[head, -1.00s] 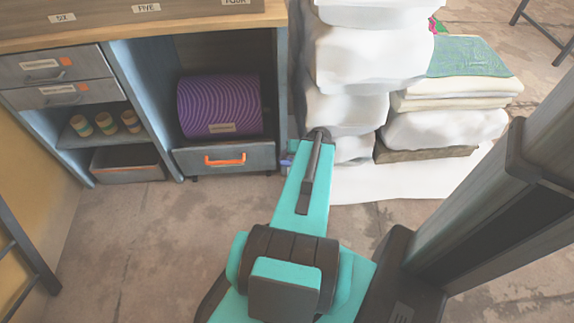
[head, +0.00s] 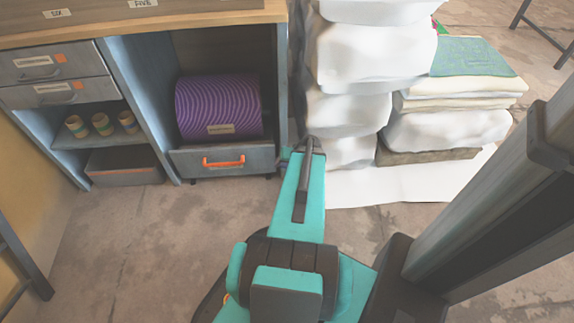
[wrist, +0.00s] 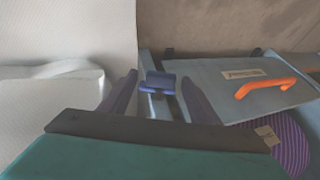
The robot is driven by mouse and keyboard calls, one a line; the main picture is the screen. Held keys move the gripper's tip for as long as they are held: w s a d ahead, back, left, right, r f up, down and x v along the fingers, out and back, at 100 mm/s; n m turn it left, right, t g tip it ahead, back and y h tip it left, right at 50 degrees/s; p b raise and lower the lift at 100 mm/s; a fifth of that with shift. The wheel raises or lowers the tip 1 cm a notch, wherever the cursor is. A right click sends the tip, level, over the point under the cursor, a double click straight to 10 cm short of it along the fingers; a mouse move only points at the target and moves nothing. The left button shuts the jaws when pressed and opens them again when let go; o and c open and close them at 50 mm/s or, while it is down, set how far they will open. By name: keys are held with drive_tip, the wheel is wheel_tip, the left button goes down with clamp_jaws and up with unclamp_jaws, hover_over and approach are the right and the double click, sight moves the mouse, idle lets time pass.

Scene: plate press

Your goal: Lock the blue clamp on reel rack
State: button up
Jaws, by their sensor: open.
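The blue clamp (wrist: 158,82) shows in the wrist view as a small blue block on a pale metal piece at the side of the reel rack. My gripper (wrist: 160,78) is open, with one dark finger on each side of the clamp in the picture. I cannot tell whether the fingers touch it. The reel rack (head: 225,160) carries a purple patterned reel (head: 218,105) above a grey-blue front with an orange handle, which also shows in the wrist view (wrist: 265,87). In the head view my arm reaches to the rack's right side, and the clamp is hidden there.
A tall stack of white bundles (head: 360,55) stands close to the right of my gripper. Folded cloths (head: 460,90) lie further right. The grey-blue cabinet (head: 125,85) stands around and left of the rack. The floor (head: 130,240) in front is clear.

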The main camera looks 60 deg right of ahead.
drive_tip(key=c, duration=1.1)
drive_tip(key=shift+o, duration=0.2)
drive_tip(key=shift+s+d+f+t+y+b, duration=0.1)
drive_tip(key=shift+s+t+y+b, duration=0.05)
drive_tip(key=shift+t+y+b, duration=0.2)
drive_tip(key=shift+s+d+f+m+t+y+b, duration=0.15)
drive_tip(key=shift+t+y+b, duration=0.1)
drive_tip(key=shift+t+b, duration=0.15)
drive_tip(key=shift+s+d+f+m+t+y+b, duration=0.15)
drive_tip(key=shift+t+y+b, duration=0.1)
drive_tip(key=shift+t, duration=0.2)
drive_tip(key=t+y, duration=0.1)
drive_tip(key=m+t+b, duration=0.1)
drive_tip(key=t, duration=0.1)
drive_tip(key=shift+s+d+f+y, duration=0.1)
drive_tip(key=shift+d+f+y, duration=0.1)
drive_tip(key=shift+y, duration=0.15)
drive_tip(key=shift+s+f+m+t+y+p, duration=0.15)
drive_tip(key=shift+m+t+y, duration=0.25)
drive_tip(key=shift+t, duration=0.75)
drive_tip(key=shift+w+f+m+t+y+p, duration=0.1)
drive_tip(key=shift+f+m+t+y, duration=0.25)
drive_tip(key=shift+t, duration=0.75)
drive_tip(key=shift+s+f+m+t+y+p, duration=0.1)
drive_tip(key=shift+m+t+y, duration=0.3)
drive_tip(key=shift+t, duration=0.75)
drive_tip(key=shift+a, duration=0.1)
